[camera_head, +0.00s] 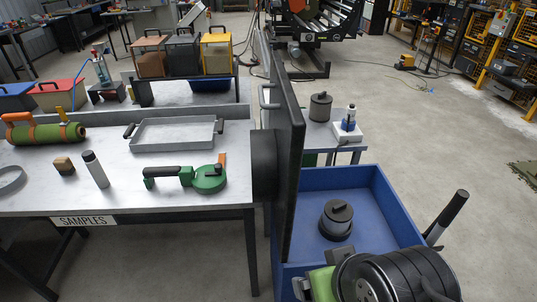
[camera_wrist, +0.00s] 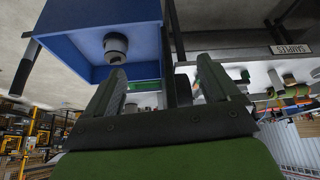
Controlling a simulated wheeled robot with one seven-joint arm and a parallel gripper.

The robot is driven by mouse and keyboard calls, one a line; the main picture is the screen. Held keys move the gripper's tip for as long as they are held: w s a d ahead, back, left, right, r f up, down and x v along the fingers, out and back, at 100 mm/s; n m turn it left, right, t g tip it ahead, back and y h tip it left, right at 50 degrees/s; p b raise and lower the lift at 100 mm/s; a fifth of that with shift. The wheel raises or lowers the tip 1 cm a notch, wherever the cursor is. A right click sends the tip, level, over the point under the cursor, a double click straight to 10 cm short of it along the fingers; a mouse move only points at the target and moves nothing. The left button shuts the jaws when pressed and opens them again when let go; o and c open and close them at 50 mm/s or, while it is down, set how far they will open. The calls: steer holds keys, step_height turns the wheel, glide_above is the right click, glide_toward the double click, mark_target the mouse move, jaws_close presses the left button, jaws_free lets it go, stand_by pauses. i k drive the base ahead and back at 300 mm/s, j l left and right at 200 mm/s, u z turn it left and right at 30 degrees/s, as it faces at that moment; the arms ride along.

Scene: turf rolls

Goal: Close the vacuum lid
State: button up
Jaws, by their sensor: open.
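A tall dark panel (camera_head: 290,150), seen nearly edge-on, stands upright along the left side of an open blue bin (camera_head: 400,215). It appears to be the vacuum lid, standing open. A grey cylinder with a knob (camera_head: 337,217) sits inside the bin; it also shows in the wrist view (camera_wrist: 116,46). In the wrist view, the bin (camera_wrist: 75,68) and the panel's dark edge (camera_wrist: 171,45) are beyond the fingertips. In the head view my arm covers the bin's front right, and the fingertips are mostly hidden.
Left of the panel is a metal workbench (camera_head: 120,190) with a green tool (camera_head: 190,178), a tray (camera_head: 172,133) and a turf roll (camera_head: 45,133). A small table (camera_head: 340,143) stands behind the bin. Open floor (camera_head: 445,140) lies to the right.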

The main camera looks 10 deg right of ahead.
mark_target(277, 152)
steer(key=k+j+z, duration=0.1)
steer(key=j+z, duration=0.15)
steer(key=j, duration=0.2)
steer(key=i+j+u, duration=0.1)
steer(key=j+u, duration=0.15)
steer(key=u, duration=0.25)
steer(key=i+j+u, duration=0.2)
steer(key=u, duration=0.3)
steer(key=i+j+u, duration=0.2)
steer(key=u, duration=0.3)
